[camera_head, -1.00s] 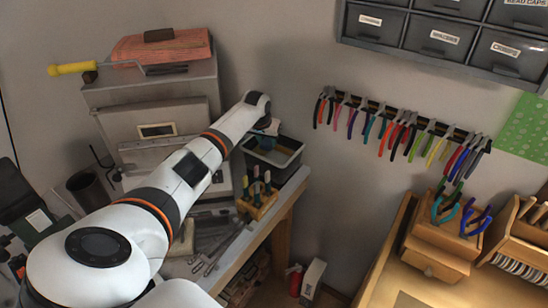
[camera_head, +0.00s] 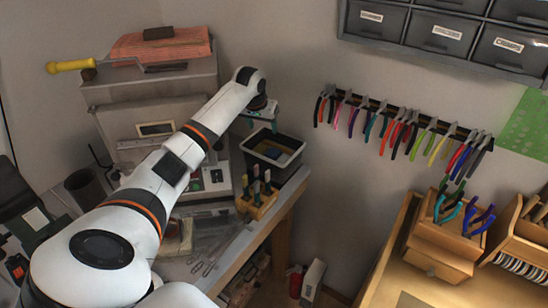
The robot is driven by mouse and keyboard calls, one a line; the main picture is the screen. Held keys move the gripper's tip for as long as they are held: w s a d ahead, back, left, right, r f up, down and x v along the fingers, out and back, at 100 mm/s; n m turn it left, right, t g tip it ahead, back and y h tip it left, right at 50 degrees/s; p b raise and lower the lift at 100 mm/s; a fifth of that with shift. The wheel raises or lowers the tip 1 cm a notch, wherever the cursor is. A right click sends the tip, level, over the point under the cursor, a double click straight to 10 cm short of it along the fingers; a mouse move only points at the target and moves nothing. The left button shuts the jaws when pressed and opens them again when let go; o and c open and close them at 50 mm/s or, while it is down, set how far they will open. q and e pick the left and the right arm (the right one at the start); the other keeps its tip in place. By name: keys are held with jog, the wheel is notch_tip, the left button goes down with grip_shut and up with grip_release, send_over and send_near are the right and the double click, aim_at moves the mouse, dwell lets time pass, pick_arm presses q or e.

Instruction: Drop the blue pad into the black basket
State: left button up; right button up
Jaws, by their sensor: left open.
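The black basket (camera_head: 294,168) stands at the right end of the workbench by the wall. Inside it lies something yellowish with a dark blue patch (camera_head: 273,152), which looks like the blue pad, though it is small and partly shaded. My left gripper (camera_head: 262,117) hangs above the back left of the basket, clear of its rim. It is open, and I see nothing held between its fingers. My right gripper is not in view.
A wooden block with several upright tools (camera_head: 257,195) stands just in front of the basket. A grey metal cabinet (camera_head: 150,95) is at left. Pliers hang on a wall rack (camera_head: 400,115). A wooden bench (camera_head: 440,285) stands at right.

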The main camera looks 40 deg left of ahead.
pick_arm(q)
jog(key=shift+v, duration=1.95)
